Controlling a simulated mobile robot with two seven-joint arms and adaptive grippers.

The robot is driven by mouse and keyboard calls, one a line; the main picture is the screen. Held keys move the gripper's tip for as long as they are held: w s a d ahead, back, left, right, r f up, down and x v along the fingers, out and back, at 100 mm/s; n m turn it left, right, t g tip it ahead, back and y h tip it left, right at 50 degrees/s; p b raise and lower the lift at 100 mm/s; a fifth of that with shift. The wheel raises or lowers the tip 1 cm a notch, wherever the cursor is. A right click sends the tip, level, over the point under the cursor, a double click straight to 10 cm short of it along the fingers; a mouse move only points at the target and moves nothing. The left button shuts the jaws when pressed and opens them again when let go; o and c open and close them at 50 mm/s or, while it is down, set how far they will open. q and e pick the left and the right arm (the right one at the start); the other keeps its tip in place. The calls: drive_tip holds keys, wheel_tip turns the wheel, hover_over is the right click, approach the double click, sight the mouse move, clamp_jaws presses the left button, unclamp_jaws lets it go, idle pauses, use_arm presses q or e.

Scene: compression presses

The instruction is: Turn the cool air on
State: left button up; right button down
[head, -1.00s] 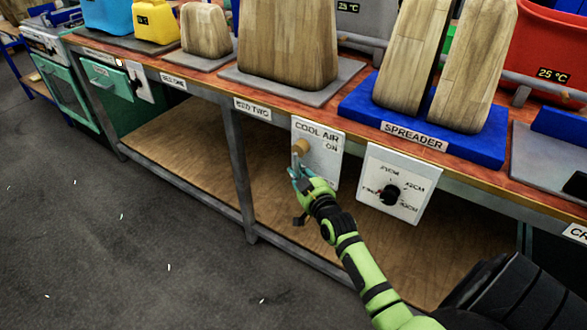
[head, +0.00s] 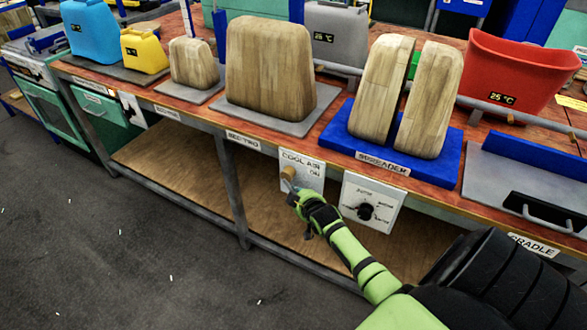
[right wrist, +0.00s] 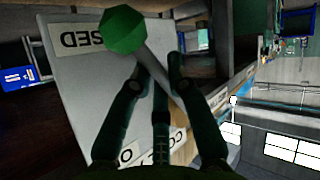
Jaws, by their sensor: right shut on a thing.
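The white COOL AIR panel (head: 313,168) hangs from the bench's front edge, with "ON" printed on its right part. A lever with a tan-looking knob (head: 288,173) stands out from it, left of "ON". My right gripper (head: 293,191) is at this lever, just below the knob. In the right wrist view, the gripper fingers (right wrist: 150,88) are closed around the grey lever shaft (right wrist: 158,70). The knob looks green there (right wrist: 124,30), beyond the fingertips. The panel behind (right wrist: 85,85) shows upside-down letters "SED". My left gripper is not in view.
A white dial panel (head: 372,202) with a black knob hangs just right, close to my right arm. Above are the bench top with wooden blocks (head: 270,70), the blue SPREADER base (head: 340,143) and a red container (head: 510,75). An open lower shelf (head: 185,165) lies behind.

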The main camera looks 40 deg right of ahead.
drive_tip(key=r+g+p, duration=0.1)
drive_tip(key=p, duration=0.2)
drive_tip(key=s+r+n+g+p, duration=0.1)
drive_tip(key=g+p, duration=0.1)
drive_tip(key=r+n+g+h+p, duration=0.1)
drive_tip(key=p, duration=0.2)
drive_tip(key=shift+s+d+r+g+p, duration=0.15)
drive_tip(key=shift+s+d+g+p, duration=0.15)
drive_tip(key=shift+d, duration=0.05)
drive_tip(key=shift+s+d+r+n+g+h+p, duration=0.15)
drive_tip(key=shift+r+g+p, duration=0.1)
drive_tip(key=shift+g+p, duration=0.2)
drive_tip(key=shift+s+a+r+n+g+h+p, duration=0.1)
drive_tip(key=shift+r+n+g+h+p, duration=0.1)
drive_tip(key=shift+g+p, duration=0.25)
drive_tip(key=shift+d+r+n+g+h+p, duration=0.1)
drive_tip(key=shift+r+n+g+h+p, duration=0.35)
drive_tip(key=shift+g, duration=0.75)
drive_tip(key=shift+s+r, duration=0.1)
drive_tip(key=shift+r, duration=0.05)
drive_tip(key=c, duration=1.2)
unclamp_jaws()
drive_tip(key=shift+o, duration=0.2)
drive_tip(key=v, duration=1.2)
